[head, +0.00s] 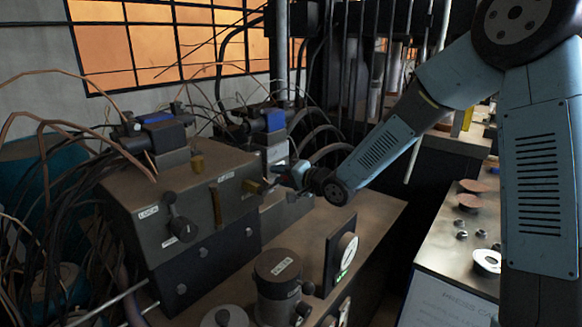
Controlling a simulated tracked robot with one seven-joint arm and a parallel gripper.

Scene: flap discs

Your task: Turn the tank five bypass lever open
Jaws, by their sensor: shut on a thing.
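A dark grey valve block (182,222) stands left of centre with several small white labels, mostly too small to read. My gripper (272,183) reaches in from the right to the block's right side. It is shut on a small lever (254,187) that sticks out there. The jaws hide part of this lever, and I cannot read a tank five label on it or tell its exact angle. A black knobbed lever (181,224) sits on the block's front face, clear of my gripper.
Cables and hoses crowd the left and back. A second bench (455,250) at right holds discs and nuts. A dark gap separates the benches.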

